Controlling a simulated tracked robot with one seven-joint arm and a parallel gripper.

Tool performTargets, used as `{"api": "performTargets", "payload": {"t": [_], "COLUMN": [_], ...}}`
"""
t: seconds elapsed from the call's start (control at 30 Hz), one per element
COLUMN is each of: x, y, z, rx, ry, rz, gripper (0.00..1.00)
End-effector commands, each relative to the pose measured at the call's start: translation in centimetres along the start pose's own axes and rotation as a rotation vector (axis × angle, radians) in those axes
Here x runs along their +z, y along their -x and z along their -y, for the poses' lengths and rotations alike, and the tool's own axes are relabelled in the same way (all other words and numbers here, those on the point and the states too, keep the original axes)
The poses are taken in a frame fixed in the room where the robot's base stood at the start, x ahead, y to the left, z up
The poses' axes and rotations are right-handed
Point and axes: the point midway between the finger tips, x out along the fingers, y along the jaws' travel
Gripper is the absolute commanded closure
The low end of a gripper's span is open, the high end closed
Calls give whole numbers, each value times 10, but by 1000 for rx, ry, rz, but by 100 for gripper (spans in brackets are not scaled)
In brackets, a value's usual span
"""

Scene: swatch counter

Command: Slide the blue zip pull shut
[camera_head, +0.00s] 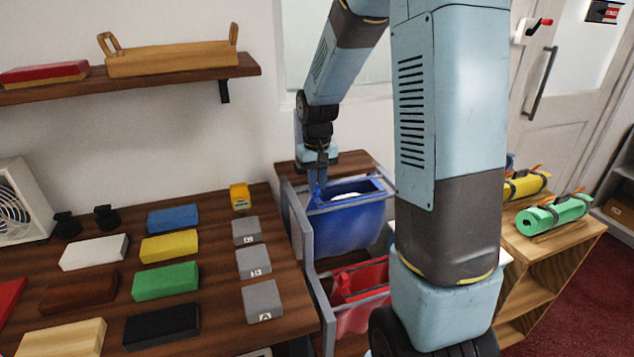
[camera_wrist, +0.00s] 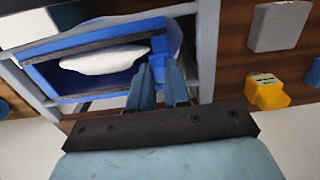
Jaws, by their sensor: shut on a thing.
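A blue bag (camera_head: 345,215) hangs in a grey frame, its top open with something white inside. In the wrist view the open mouth of the blue bag (camera_wrist: 60,84) shows, with dark strips along its long edges. My gripper (camera_head: 318,190) is at the left end of the bag's mouth. In the wrist view my gripper (camera_wrist: 160,75) has its fingers close together at the corner of the mouth, shut on the small zip pull.
A red bag (camera_head: 358,290) hangs in front of the blue one. Grey frame bars (camera_head: 300,225) stand close to my gripper. On the left, the counter holds coloured blocks, grey lettered blocks (camera_head: 262,300) and a yellow item (camera_head: 239,196). My arm hides part of the right side.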

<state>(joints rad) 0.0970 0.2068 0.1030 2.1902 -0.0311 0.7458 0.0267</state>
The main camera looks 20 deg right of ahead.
Motion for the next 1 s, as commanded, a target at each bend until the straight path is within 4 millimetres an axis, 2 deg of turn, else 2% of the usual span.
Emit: {"api": "performTargets", "payload": {"t": [0.27, 0.43, 0.57, 0.8, 1.0], "x": [0, 0, 0, 0, 0], "y": [0, 0, 0, 0, 0], "z": [-1, -17, -44, -108, -151], "rx": [0, 0, 0, 1, 0], "ry": [0, -3, -7, -7, -5], "rz": [0, 0, 0, 0, 0], "gripper": [100, 100, 100, 100, 100]}}
